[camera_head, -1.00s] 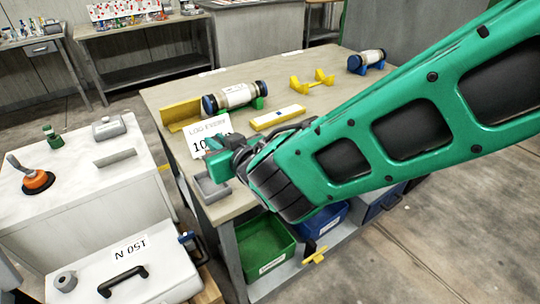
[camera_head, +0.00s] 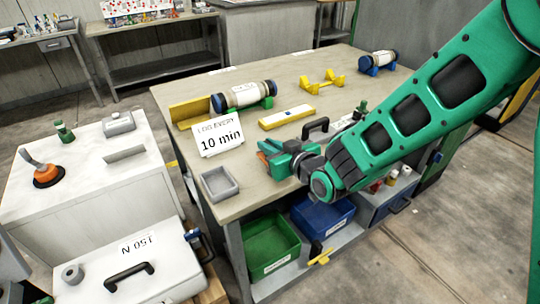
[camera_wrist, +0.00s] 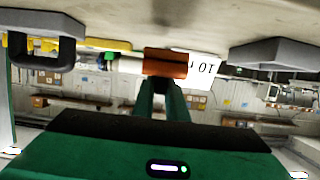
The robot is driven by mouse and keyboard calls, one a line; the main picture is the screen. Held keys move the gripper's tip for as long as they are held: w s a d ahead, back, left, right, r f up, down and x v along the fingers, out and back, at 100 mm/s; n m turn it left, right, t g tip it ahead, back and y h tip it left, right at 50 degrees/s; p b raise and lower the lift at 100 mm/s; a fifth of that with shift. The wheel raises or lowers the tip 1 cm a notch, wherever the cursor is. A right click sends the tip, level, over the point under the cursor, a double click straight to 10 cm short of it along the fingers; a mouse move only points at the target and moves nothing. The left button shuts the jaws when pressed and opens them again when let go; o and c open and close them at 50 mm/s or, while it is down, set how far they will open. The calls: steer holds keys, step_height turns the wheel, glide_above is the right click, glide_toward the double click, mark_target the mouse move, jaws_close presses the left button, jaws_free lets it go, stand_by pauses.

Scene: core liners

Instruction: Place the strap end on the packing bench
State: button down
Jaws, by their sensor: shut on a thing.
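The packing bench (camera_head: 290,87) has a beige top and grey legs. My gripper (camera_head: 270,152) is low over the bench's front half, right of the small grey tray. It is shut on a small orange strap end (camera_wrist: 165,62), which also shows as an orange bit at the fingertips in the head view (camera_head: 266,147). In the wrist view the strap end sits between the green fingers, with a dark line across it, and the bench top is at the top of the picture. I cannot tell whether the strap end touches the bench.
A "10 min" sign (camera_head: 219,137) stands left of my gripper, behind the grey tray (camera_head: 219,184). A capped cylinder (camera_head: 244,95), a yellow bar (camera_head: 287,117) and a yellow cradle (camera_head: 322,82) lie farther back. A black handle (camera_head: 315,126) is close behind my gripper.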

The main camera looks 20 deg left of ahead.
steer(key=shift+f, duration=1.75)
steer(key=c, duration=1.8)
jaws_free()
steer(key=shift+o, duration=0.2)
